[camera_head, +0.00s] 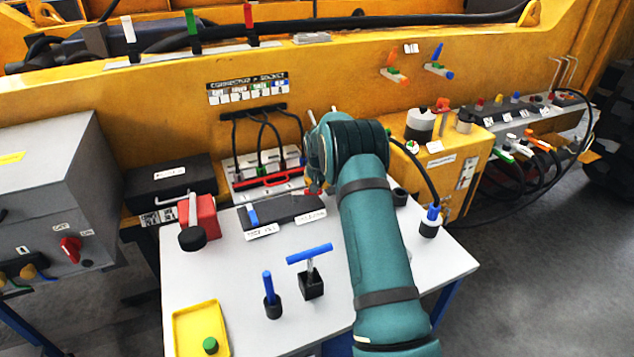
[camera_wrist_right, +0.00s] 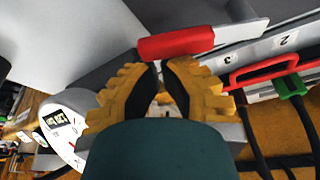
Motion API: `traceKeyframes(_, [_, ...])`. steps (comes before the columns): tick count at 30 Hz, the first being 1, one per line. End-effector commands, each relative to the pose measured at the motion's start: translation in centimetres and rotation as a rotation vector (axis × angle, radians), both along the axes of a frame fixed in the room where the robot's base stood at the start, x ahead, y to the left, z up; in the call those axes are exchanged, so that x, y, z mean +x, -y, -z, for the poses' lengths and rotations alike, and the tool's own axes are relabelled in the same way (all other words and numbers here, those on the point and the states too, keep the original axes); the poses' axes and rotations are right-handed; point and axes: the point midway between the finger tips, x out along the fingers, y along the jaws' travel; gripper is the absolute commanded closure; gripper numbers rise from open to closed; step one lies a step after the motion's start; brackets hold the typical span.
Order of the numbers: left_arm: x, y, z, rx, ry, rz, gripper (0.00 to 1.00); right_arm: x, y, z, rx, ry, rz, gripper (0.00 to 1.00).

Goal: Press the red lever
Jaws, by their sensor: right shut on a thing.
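A red-gripped lever (camera_wrist_right: 175,43) lies across my right fingertips in the right wrist view. Another red lever (camera_head: 248,16) stands upright on the yellow frame at the back, beside a green lever (camera_head: 192,24) and a white lever (camera_head: 129,38). My left gripper is not in view.
A connector panel with a red handle (camera_head: 266,182) and black cables stands left of my wrist. The white table (camera_head: 225,275) holds a blue T-handle (camera_head: 309,254), a blue peg (camera_head: 268,287), a red block (camera_head: 203,213) and a yellow tray (camera_head: 184,320). A yellow box (camera_head: 452,165) stands right of my arm.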

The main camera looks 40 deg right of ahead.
Motion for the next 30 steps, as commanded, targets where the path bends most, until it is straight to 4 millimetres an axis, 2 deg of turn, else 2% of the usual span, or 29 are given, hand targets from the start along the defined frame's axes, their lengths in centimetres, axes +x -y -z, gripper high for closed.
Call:
traceKeyframes(18, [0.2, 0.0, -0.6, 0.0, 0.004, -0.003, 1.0, -3.6, -2.7, 0.0, -0.001, -0.004, 0.561, 1.0])
traceKeyframes(30, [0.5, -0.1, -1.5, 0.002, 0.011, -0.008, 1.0, -4.9, -5.1, 0.0, -0.001, -0.003, 0.929, 1.0])
